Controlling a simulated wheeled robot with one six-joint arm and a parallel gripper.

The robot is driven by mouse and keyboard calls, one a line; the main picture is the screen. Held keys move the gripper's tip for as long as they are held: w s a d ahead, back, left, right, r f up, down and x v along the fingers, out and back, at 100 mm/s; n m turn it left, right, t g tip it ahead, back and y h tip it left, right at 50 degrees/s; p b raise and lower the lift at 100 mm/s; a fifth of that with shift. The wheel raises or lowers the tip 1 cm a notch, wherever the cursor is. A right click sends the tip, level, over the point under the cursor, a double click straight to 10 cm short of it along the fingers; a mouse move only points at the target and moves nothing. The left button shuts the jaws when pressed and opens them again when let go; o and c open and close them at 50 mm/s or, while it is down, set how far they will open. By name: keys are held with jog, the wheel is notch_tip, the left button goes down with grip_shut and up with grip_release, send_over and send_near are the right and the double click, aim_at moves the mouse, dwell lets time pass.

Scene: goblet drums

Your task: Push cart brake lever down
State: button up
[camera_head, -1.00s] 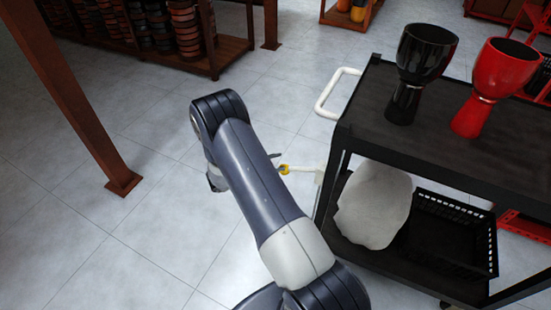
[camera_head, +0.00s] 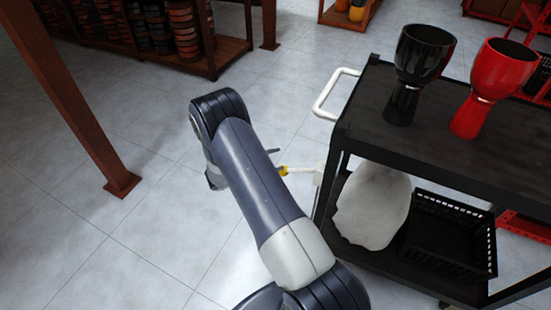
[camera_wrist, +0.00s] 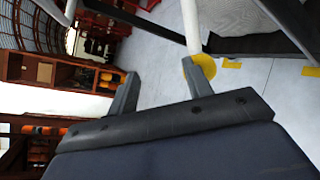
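The brake lever (camera_head: 302,170) is a white rod with a yellow tip, sticking out nearly level from the left side of the black cart (camera_head: 420,165). In the wrist view the white lever (camera_wrist: 190,25) comes down from the top, and its yellow tip (camera_wrist: 188,68) lies behind the right finger. My gripper (camera_wrist: 166,68) is open, with nothing between its fingers. Its right finger overlaps the yellow tip; I cannot tell if they touch. In the head view my arm hides most of the gripper, and one dark finger shows just above the yellow tip.
A black goblet drum (camera_head: 418,65) and a red goblet drum (camera_head: 490,85) stand on the cart top. A pale sack (camera_head: 370,208) and a black basket (camera_head: 450,235) are on the lower shelf. A brown post (camera_head: 75,105) stands left. Floor around my arm is clear.

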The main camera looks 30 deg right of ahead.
jog(key=o, duration=0.6)
jog(key=shift+w+d+f, duration=0.35)
jog(key=shift+w+d, duration=0.05)
jog(key=shift+d, duration=0.15)
jog(key=shift+o, duration=0.2)
jog(key=a+b, duration=0.3)
jog(key=a, duration=1)
jog(key=shift+s+r+b, duration=0.2)
jog(key=shift+r+b, duration=0.1)
jog(key=shift+b, duration=0.05)
jog(key=shift+f+b, duration=0.1)
jog(key=shift+b, duration=0.25)
jog(key=v, duration=1)
jog(key=shift+a, duration=0.35)
jog(key=shift+d, duration=0.15)
